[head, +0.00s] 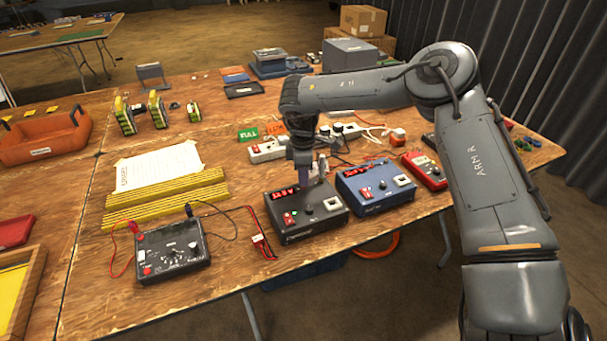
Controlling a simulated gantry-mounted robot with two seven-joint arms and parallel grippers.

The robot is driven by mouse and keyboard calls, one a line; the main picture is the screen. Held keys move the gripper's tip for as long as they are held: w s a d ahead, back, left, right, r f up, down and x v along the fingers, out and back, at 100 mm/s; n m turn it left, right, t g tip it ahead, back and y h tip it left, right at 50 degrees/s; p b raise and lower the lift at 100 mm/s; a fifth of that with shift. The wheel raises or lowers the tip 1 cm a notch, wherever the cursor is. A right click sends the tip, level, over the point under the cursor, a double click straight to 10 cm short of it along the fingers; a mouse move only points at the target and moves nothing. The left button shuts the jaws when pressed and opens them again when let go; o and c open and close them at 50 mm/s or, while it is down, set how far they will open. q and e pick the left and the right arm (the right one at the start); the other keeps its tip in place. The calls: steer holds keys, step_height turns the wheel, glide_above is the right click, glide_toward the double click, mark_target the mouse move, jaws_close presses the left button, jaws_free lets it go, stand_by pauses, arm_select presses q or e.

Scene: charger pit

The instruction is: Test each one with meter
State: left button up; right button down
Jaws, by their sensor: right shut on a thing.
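A black meter box (172,252) with a dial and red and black leads lies at the front of the table. Three yellow-and-black packs stand at the back left: one (124,117), a second (157,110) and a smaller third (194,112). A black charger (307,222), a blue charger (378,195) and a red charger (426,172) stand in a row along the front edge. My right gripper (318,180) points down at the back of the black charger. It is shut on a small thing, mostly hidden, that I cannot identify. My left gripper is out of view.
Yellow strips (165,198) and a paper sheet (158,168) lie left of the chargers. A white power strip (268,150) with cables runs behind them. A green card (248,134) and an orange bin (45,140) are farther back and left.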

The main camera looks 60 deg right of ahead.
steer(key=c, duration=1)
jaws_free()
steer(key=o, duration=0.3)
steer(key=shift+r+p, duration=1.4)
steer(key=shift+r, duration=0.5)
steer(key=shift+r+p, duration=1.35)
steer(key=shift+r, duration=0.5)
